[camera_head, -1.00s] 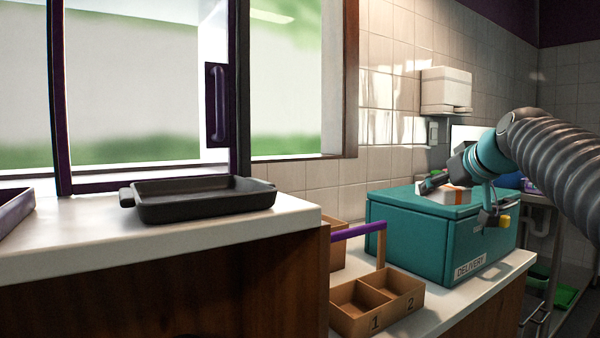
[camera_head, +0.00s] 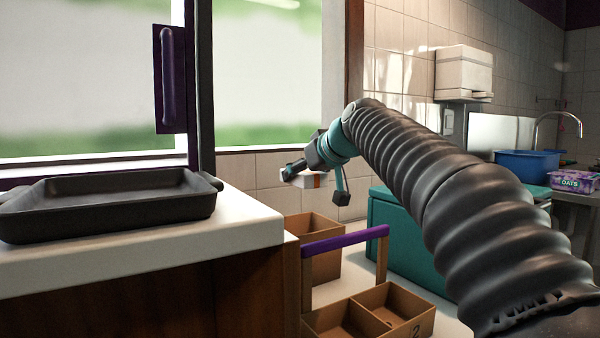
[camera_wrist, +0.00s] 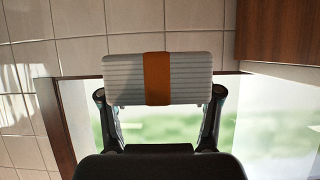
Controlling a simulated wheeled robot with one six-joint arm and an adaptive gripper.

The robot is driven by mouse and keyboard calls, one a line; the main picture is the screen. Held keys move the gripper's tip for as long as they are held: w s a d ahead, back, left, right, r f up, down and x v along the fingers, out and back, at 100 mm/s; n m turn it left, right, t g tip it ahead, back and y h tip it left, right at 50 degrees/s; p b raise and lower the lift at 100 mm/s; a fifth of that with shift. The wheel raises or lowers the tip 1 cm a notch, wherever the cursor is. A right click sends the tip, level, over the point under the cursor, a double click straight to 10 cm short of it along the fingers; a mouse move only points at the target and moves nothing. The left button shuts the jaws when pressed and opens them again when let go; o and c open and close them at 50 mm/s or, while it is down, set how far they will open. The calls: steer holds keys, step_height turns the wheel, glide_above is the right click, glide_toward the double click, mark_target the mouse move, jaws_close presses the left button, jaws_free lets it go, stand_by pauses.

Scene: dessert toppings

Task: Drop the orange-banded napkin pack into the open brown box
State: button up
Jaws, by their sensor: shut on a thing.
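The napkin pack (camera_wrist: 195,70) is white and ribbed with an orange band around its middle. My gripper (camera_wrist: 160,95) is shut on it, one finger at each end. In the head view, the small pack (camera_head: 316,181) hangs in my gripper (camera_head: 300,174) in front of the tiled wall. The open brown box (camera_head: 328,266) stands on the white counter, behind the purple-handled caddy. The pack appears above this box in the picture, clear of it. How exactly they line up in depth I cannot tell. The box's inside is only partly visible.
The brown caddy (camera_head: 405,312) with a purple handle (camera_head: 345,240) stands in front of the box. A teal delivery box (camera_head: 385,235) is to the right, partly behind my arm. A black tray (camera_head: 110,205) sits on the higher counter at left.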

steer(key=f+b, duration=0.3)
steer(key=f, duration=0.1)
steer(key=shift+s+a+f+b, duration=0.1)
steer(key=shift+a+f+b, duration=0.1)
steer(key=shift+f+b, duration=0.2)
steer(key=o, duration=1)
steer(key=shift+o, duration=0.2)
steer(key=shift+d+r, duration=0.1)
steer(key=v, duration=1.1)
steer(key=shift+s+d+r, duration=0.15)
steer(key=shift+s+d, duration=0.05)
steer(key=shift+s, duration=0.1)
